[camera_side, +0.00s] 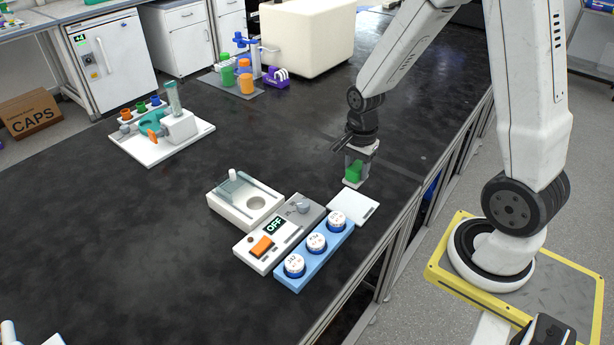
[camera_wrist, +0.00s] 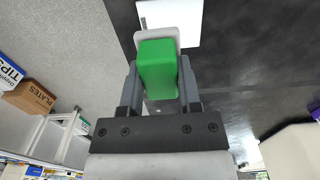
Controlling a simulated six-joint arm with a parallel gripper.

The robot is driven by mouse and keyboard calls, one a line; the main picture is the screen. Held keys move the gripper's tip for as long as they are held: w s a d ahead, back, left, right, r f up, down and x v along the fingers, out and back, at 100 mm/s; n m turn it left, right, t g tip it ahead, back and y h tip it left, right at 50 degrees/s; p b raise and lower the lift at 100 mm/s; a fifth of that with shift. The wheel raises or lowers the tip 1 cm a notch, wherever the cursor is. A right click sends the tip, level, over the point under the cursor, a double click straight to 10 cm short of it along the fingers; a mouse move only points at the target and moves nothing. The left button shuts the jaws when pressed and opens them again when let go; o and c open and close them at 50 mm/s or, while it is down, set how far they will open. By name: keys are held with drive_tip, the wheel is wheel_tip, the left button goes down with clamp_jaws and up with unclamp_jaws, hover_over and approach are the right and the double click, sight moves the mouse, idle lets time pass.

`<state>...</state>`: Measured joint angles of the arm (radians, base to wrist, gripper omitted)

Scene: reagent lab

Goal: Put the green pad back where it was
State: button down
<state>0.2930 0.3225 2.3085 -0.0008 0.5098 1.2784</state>
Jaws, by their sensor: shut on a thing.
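The green pad (camera_side: 354,171) is a small green block between the fingers of my gripper (camera_side: 356,172). In the wrist view the green pad (camera_wrist: 158,68) sits between the two grey fingers of my gripper (camera_wrist: 157,85), which is shut on it. A pale, clear-looking piece shows at the far end of the pad in both views. The gripper points down, just behind a flat white plate (camera_side: 353,206) on the bench. That white plate also shows at the top of the wrist view (camera_wrist: 175,22). Whether the held piece touches the bench is hard to tell.
A blue rack (camera_side: 290,275) with three white-capped vials stands beside the plate. Left of it are a control box (camera_side: 262,247) reading OFF and a white holder (camera_side: 226,207) with a round well.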

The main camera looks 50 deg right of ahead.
drive_tip(key=shift+s+a+r, duration=0.1)
drive_tip(key=shift+s+a, duration=0.05)
drive_tip(key=shift+s, duration=0.05)
drive_tip(key=shift+w, duration=0.1)
drive_tip(key=w+d+f, duration=0.1)
drive_tip(key=w+f, duration=0.2)
drive_tip(key=w, duration=0.1)
drive_tip(key=w+d+f, duration=0.1)
drive_tip(key=w+f, duration=0.1)
drive_tip(key=w, duration=0.2)
drive_tip(key=w+f, duration=0.3)
drive_tip(key=w, duration=0.1)
drive_tip(key=shift+w+d+f, duration=0.15)
drive_tip(key=shift+d+f, duration=0.15)
drive_tip(key=shift+d, duration=0.1)
drive_tip(key=shift+w+f, duration=0.35)
drive_tip(key=shift+f, duration=0.05)
drive_tip(key=shift+w+d+f, duration=0.1)
drive_tip(key=shift+w+f, duration=0.2)
drive_tip(key=shift+f, duration=1.5)
